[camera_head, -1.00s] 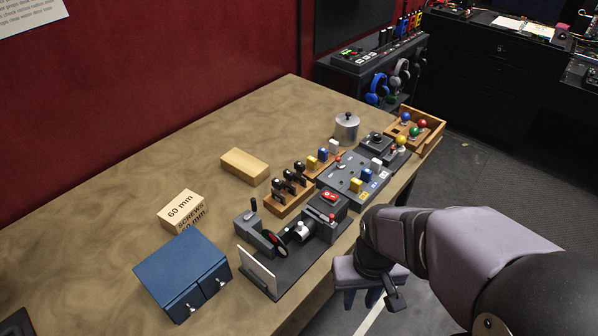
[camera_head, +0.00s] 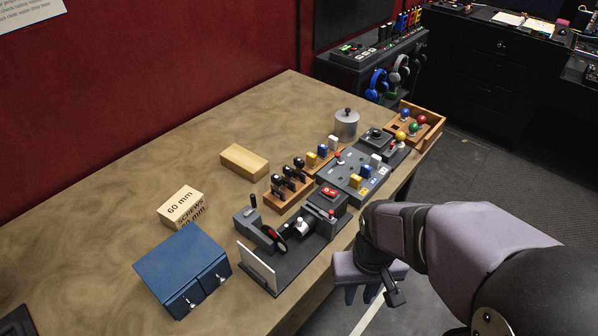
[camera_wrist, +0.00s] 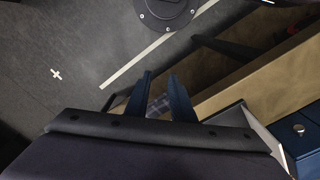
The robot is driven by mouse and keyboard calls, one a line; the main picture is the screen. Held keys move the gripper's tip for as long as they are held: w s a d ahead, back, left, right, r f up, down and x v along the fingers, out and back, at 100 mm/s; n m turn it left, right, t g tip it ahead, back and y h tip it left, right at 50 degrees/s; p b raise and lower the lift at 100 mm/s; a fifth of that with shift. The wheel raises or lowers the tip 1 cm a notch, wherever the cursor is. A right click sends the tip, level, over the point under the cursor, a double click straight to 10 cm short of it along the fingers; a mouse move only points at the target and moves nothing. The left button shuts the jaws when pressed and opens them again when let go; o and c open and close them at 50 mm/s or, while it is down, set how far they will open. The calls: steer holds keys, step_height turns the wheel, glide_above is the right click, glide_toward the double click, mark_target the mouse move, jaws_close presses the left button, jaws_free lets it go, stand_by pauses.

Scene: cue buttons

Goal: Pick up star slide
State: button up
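I cannot make out a star mark on any piece, so the star slide is not identifiable. A wooden rack (camera_head: 271,204) holds several black-handled pieces (camera_head: 287,180) upright. Behind it, another wooden strip holds small yellow, blue and white blocks (camera_head: 322,150). A grey panel (camera_head: 343,173) carries more coloured blocks. In front is a black device (camera_head: 311,244) with a red switch, a round lens-like part and a white upright plate (camera_head: 257,267).
A blue two-drawer box (camera_head: 182,266), a "60 mm screws" box (camera_head: 181,207), a plain wooden block (camera_head: 244,162) and a lidded metal pot (camera_head: 346,123) stand on the table (camera_head: 110,195). A wooden tray (camera_head: 432,124) with coloured balls is at the far right corner. The table's back left is clear.

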mark_target(302, 166)
steer(key=shift+w, duration=0.1)
steer(key=w+d+r+n+t, duration=0.1)
steer(key=w+r+n+t, duration=0.1)
steer(key=w, duration=0.7)
steer(key=w+d+r+n+t, duration=0.1)
steer(key=w+t, duration=0.3)
steer(key=w, duration=0.5)
steer(key=w+d+r+n+t, duration=0.2)
steer(key=w+t, duration=0.1)
steer(key=w, duration=0.6)
steer(key=shift+w+r+n+t+y, duration=0.3)
steer(key=shift+w+r+t, duration=0.05)
steer(key=shift+r+t, duration=0.05)
steer(key=w+a+y, duration=0.1)
steer(key=w+a+n+t+y, duration=0.1)
steer(key=w+a+y, duration=0.1)
steer(key=shift+w+b, duration=0.3)
steer(key=shift+b, duration=0.05)
steer(key=shift+s+a+n+y+b, duration=0.1)
steer(key=shift+a+n+y+b, duration=0.75)
steer(key=shift+a+y, duration=2.4)
